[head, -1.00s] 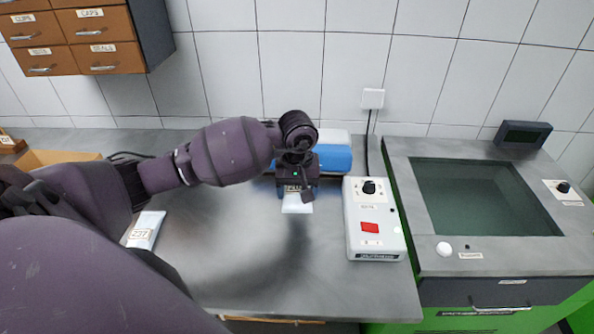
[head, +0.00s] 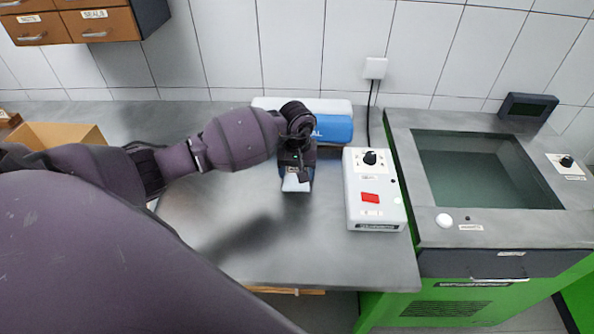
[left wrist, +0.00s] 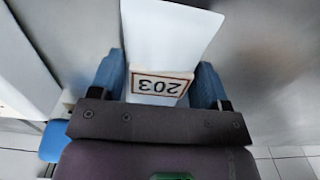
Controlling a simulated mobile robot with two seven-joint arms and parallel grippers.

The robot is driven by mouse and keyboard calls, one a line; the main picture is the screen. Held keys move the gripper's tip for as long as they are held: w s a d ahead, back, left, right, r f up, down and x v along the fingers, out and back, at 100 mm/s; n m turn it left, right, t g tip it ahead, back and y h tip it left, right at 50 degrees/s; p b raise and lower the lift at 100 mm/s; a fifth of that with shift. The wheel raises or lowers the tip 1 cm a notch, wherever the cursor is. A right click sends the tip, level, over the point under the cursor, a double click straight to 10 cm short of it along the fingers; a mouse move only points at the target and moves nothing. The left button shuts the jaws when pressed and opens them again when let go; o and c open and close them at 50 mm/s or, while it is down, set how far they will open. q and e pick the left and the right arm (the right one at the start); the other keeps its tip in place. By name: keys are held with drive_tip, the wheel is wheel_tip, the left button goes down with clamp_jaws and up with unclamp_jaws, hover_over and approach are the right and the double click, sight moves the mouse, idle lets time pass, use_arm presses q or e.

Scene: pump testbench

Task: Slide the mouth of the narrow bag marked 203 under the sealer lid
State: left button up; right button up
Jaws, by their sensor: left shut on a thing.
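My left gripper (head: 296,182) is shut on the narrow bag (head: 295,184), holding it above the bench left of the white control box. In the left wrist view the bag (left wrist: 165,40) sits between the blue fingers (left wrist: 160,85), with its 203 label upside down and its white end reaching out past the fingertips. The bag is apart from this box. My right gripper is not in view.
A blue and white object (head: 335,129) lies behind my gripper, partly hidden. A green-sided machine with a sunken glass-like window (head: 480,170) stands at the right. An open cardboard box (head: 60,135) is at the left. The front of the steel bench (head: 320,255) is clear.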

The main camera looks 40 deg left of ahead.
use_arm(q)
drive_tip(key=shift+w+a+f+b, duration=0.1)
drive_tip(key=shift+w+a+b, duration=0.3)
drive_tip(key=shift+w, duration=0.25)
drive_tip(key=shift+w+a+b, duration=0.3)
drive_tip(key=shift+w+a, duration=0.1)
drive_tip(key=shift+w, duration=0.25)
drive_tip(key=shift+w+a+b, duration=0.65)
drive_tip(key=shift+w+b, duration=0.15)
drive_tip(key=shift+w, duration=0.2)
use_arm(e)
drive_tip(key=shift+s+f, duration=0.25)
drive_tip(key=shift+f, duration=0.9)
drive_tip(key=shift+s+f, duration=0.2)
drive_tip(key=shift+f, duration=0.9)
use_arm(q)
drive_tip(key=o, duration=1.2)
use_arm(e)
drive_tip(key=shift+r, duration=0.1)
use_arm(q)
wheel_tip(320, 180, up, 11)
